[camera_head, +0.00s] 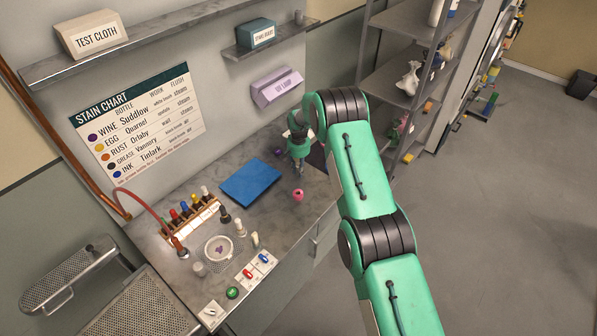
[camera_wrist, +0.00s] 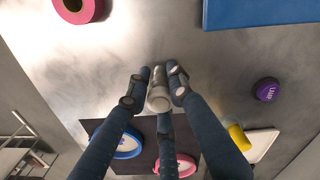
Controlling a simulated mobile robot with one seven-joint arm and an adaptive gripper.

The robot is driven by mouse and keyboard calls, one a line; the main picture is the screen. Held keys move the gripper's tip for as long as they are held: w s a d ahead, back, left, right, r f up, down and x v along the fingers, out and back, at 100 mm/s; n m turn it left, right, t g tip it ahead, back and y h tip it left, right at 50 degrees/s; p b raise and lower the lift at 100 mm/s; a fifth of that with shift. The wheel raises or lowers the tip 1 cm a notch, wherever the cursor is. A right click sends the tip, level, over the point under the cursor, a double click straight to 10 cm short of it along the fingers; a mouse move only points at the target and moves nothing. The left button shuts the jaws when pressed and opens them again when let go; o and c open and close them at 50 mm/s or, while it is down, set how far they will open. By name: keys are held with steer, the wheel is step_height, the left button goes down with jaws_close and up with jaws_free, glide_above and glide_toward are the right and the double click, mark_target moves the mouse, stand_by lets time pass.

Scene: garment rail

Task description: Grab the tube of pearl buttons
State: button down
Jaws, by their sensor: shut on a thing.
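My gripper (camera_wrist: 156,84) is shut, with its dark fingers around a small pale grey-white cylinder (camera_wrist: 158,99), which looks like the tube of pearl buttons. Only the tube's near end and part of its side show between the fingers, and its contents cannot be made out. In the head view my gripper (camera_head: 299,168) points down over the marble counter, behind a pink roll (camera_head: 298,195). The tube is too small to make out there. I cannot tell whether it touches the counter.
A blue cloth (camera_head: 250,183) lies left of my gripper. A purple-capped item (camera_wrist: 266,90) and a yellow item (camera_wrist: 238,137) are nearby. A dark mat (camera_wrist: 147,158) bears a blue ring (camera_wrist: 128,146) and a pink ring (camera_wrist: 180,166).

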step_height(320, 180, up, 2)
steer(key=shift+w+r, duration=0.1)
steer(key=shift+r, duration=0.15)
steer(key=shift+s+r, duration=0.2)
steer(key=shift+s, duration=0.15)
steer(key=s, duration=0.5)
steer(key=s+d+r+b, duration=0.1)
steer(key=s, duration=0.4)
steer(key=s+d+b, duration=0.1)
steer(key=s, duration=0.4)
steer(key=shift+s+r, duration=0.15)
steer(key=shift+r, duration=0.05)
